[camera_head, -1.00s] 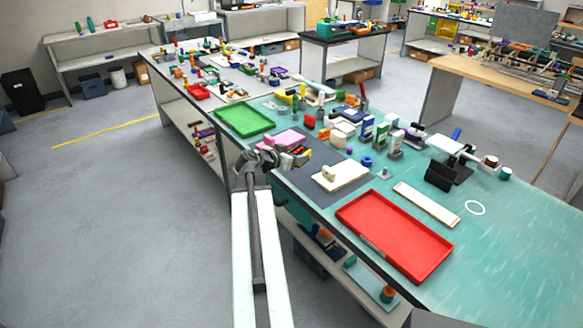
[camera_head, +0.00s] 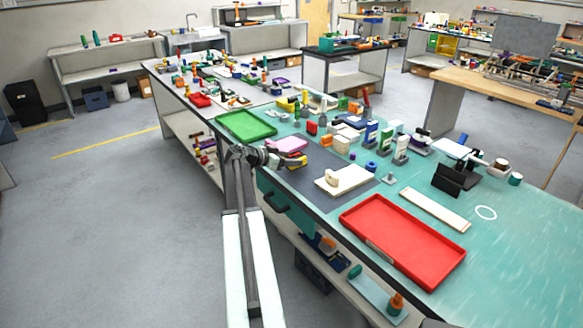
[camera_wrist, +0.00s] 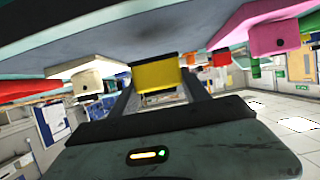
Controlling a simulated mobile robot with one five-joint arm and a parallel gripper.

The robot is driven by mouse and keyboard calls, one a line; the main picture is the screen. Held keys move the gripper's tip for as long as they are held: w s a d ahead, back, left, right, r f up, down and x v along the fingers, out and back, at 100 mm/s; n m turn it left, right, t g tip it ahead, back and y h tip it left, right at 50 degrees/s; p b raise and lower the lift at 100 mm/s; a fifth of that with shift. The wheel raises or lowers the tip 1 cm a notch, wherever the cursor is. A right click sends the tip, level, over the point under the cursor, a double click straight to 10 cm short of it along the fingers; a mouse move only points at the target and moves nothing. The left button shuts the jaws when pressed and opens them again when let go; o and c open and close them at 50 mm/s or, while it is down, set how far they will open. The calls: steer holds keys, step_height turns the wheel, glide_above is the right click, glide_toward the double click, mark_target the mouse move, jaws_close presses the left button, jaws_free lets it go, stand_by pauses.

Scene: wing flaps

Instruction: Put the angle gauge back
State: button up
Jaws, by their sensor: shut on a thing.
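My gripper (camera_head: 282,159) is over the front edge of the teal bench, beside the dark mat (camera_head: 310,180). In the wrist view it is shut on a yellow piece (camera_wrist: 158,73), which sits between the two fingers. This piece also shows small at the gripper's tip in the head view (camera_head: 297,160). I take it for the angle gauge, but its full shape and markings are hidden. A pink block (camera_head: 289,144) lies just behind the gripper, and a cream block with a knob (camera_head: 345,180) lies on the mat to the right.
A green tray (camera_head: 246,125) lies to the left and a large red tray (camera_head: 402,240) at the front right. Several small tools and blocks crowd the back of the bench. A long pale strip (camera_head: 435,208) and a black stand (camera_head: 452,179) are at right.

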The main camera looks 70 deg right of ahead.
steer(key=shift+w+d, duration=0.2)
steer(key=shift+d, duration=0.4)
step_height(320, 180, down, 4)
steer(key=b, duration=0.4)
steer(key=shift+r, duration=0.2)
steer(key=shift+f, duration=0.2)
steer(key=o, duration=1.6)
steer(key=shift+r, duration=0.1)
